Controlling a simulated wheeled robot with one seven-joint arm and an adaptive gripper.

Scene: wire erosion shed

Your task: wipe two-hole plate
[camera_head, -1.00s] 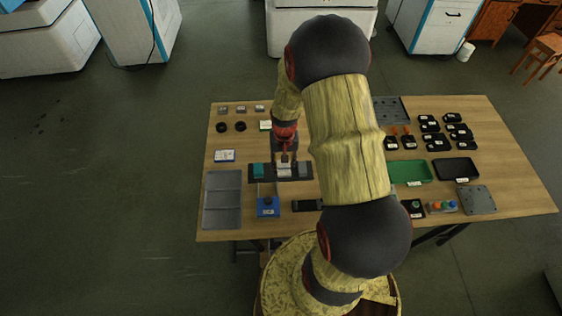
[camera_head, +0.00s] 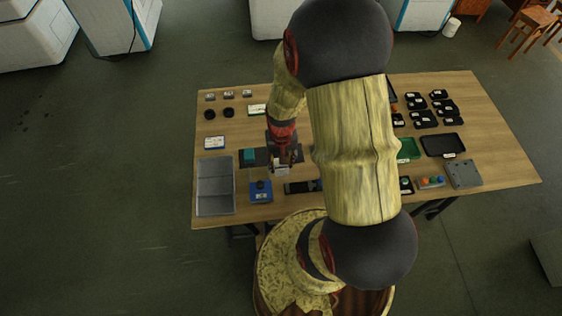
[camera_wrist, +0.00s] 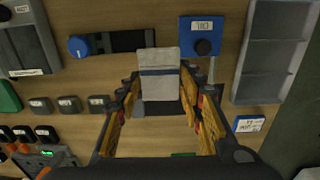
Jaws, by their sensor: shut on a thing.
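My gripper (camera_head: 283,160) is over the left half of the table, above a dark mat (camera_head: 262,151). In the wrist view its fingers (camera_wrist: 160,84) are shut on a pale pad with a blue stripe (camera_wrist: 159,62). The dark mat shows below and behind the pad (camera_wrist: 160,108); I cannot tell whether the pad still touches it. A teal block (camera_head: 249,155) sits on the mat left of the gripper. A grey plate (camera_head: 464,174) lies at the table's right front; its holes are too small to count, so I cannot confirm it is the two-hole plate.
A grey sectioned tray (camera_head: 215,186) is at the left front, beside a blue box with a black knob (camera_head: 261,190). A green tray (camera_head: 407,149), a black tray (camera_head: 443,145) and several black parts (camera_head: 423,118) are at right. My arm hides the table's middle.

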